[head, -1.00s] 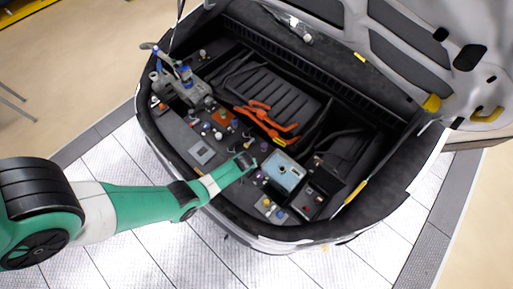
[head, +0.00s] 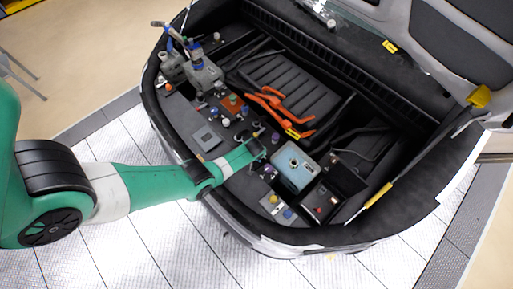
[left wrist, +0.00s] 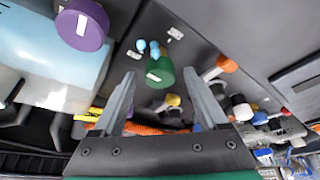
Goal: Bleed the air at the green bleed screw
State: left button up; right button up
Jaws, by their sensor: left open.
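The green bleed screw (left wrist: 160,72) is a round green cap with a pale label, near the middle of the left wrist view. I cannot clearly pick it out in the head view. My left gripper (left wrist: 160,88) is open, its two fingers apart, with the green cap showing between the fingertips. Nothing is held, and I cannot tell the remaining distance to the cap. In the head view my left gripper (head: 261,150) is over the dark bay, left of the pale blue box (head: 292,170). My right gripper is not in view.
A purple cap (left wrist: 82,25) is left of the green cap, and an orange cap (left wrist: 226,64) is to its right. Orange cables (head: 276,108) lie behind my gripper. A grey and blue device (head: 198,68) stands at the bay's left end. The open lid is at upper right.

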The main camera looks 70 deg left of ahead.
pick_arm(q)
grip_shut()
dwell(0.3)
jog(key=shift+m, duration=0.4)
jog(key=m+t+h, duration=0.1)
jog(key=m, duration=0.1)
jog(key=shift+s+a+m+p, duration=0.1)
jog(key=shift+m+p, duration=0.2)
jog(key=shift+p, duration=0.1)
jog(key=m, duration=0.2)
jog(key=shift+m+t+h, duration=0.4)
jog(key=m+h, duration=0.1)
jog(key=m, duration=0.1)
jog(key=m+h+b, duration=0.1)
jog(key=m, duration=0.2)
jog(key=shift+a+t, duration=0.2)
jog(key=shift+t, duration=0.1)
jog(key=m+h, duration=0.1)
jog(key=m, duration=0.1)
jog(key=m+h, duration=0.1)
jog(key=m, duration=0.2)
jog(key=shift+a+m+b, duration=0.1)
jog(key=shift+m+b, duration=0.2)
jog(key=shift+b, duration=0.05)
